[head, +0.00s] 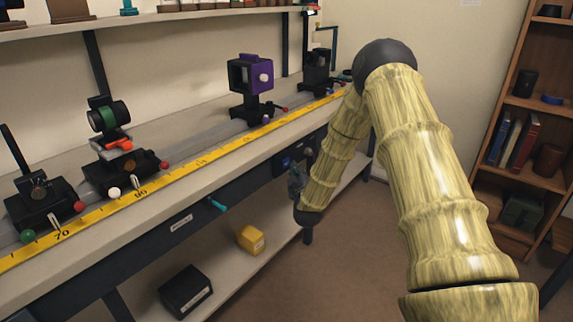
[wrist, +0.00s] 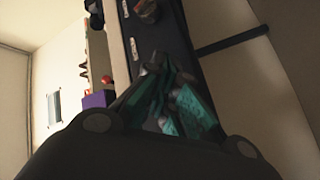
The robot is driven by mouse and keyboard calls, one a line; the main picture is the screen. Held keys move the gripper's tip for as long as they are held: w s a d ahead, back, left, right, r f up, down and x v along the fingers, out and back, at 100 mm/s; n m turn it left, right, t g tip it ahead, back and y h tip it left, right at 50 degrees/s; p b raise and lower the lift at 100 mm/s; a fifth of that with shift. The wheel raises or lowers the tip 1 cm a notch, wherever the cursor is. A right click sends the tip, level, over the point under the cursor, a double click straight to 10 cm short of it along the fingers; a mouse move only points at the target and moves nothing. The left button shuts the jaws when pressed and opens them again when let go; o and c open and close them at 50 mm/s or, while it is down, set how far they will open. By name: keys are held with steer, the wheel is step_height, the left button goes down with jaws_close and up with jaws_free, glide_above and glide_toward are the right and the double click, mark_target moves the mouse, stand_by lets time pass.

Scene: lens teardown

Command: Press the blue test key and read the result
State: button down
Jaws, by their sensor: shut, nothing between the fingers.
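A small blue round key (head: 286,162) sits on the dark front rail of the bench, in the head view. My gripper (head: 297,184) is a dark shape just below and right of it, close to the rail; I cannot tell whether they touch. In the wrist view my gripper (wrist: 178,102) has its teal-padded fingers together, with nothing visible between them. They point towards the dark rail (wrist: 165,35), which bears pale labels and a rounded knob (wrist: 148,11). I cannot make out the blue key in the wrist view, nor any result readout.
The bench top carries a yellow ruler (head: 180,172), a purple-framed mount (head: 252,75) and other optics mounts. A teal handle (head: 217,204) juts from the rail. A yellow box (head: 250,239) and a black box (head: 186,291) are on the lower shelf. A bookcase (head: 525,110) stands right.

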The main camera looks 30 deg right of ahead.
steer(key=shift+w+a, duration=0.1)
steer(key=shift+w, duration=0.05)
steer(key=shift+w+a, duration=0.1)
steer(key=shift+w, duration=0.15)
steer(key=shift+w+a, duration=0.15)
steer(key=shift+w, duration=0.2)
stand_by(1.1)
steer(key=shift+s, duration=0.15)
steer(key=shift+s+d+p, duration=0.3)
steer(key=shift+s+p, duration=0.15)
steer(key=shift+s, duration=0.2)
steer(key=shift+s, duration=0.1)
steer(key=s, duration=0.1)
steer(key=s+d+p, duration=0.1)
steer(key=s, duration=0.1)
steer(key=s+d, duration=0.1)
steer(key=shift+s, duration=0.2)
stand_by(0.5)
stand_by(0.6)
